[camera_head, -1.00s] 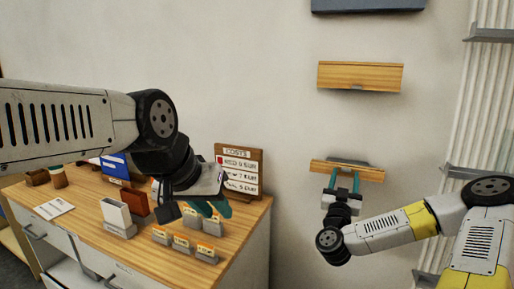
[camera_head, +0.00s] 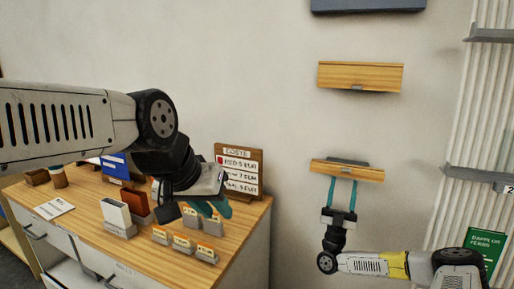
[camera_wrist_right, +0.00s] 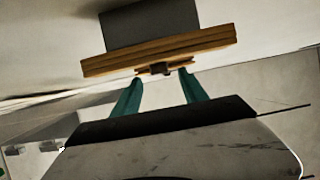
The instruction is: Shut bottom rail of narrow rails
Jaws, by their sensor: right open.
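The narrow rails hang on the wall, with the upper wooden one (camera_head: 360,76) above the bottom rail (camera_head: 347,171). The bottom rail has a wooden front with a small dark handle (camera_wrist_right: 160,69), and a grey part (camera_head: 349,160) shows behind its top edge. My right gripper (camera_head: 342,182) is just below the bottom rail, pointing up at it. In the right wrist view its teal fingers stand apart, one on each side of the handle, at the front's lower edge. Contact cannot be told. My left gripper (camera_head: 211,207) hangs above the wooden-topped cabinet; its jaw gap is unclear.
The wooden-topped cabinet (camera_head: 84,231) at left carries card holders (camera_head: 183,243), a price board (camera_head: 239,171) and boxes. Metal shelves (camera_head: 485,175) and a green book (camera_head: 484,247) are at right. Bare wall surrounds the rails.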

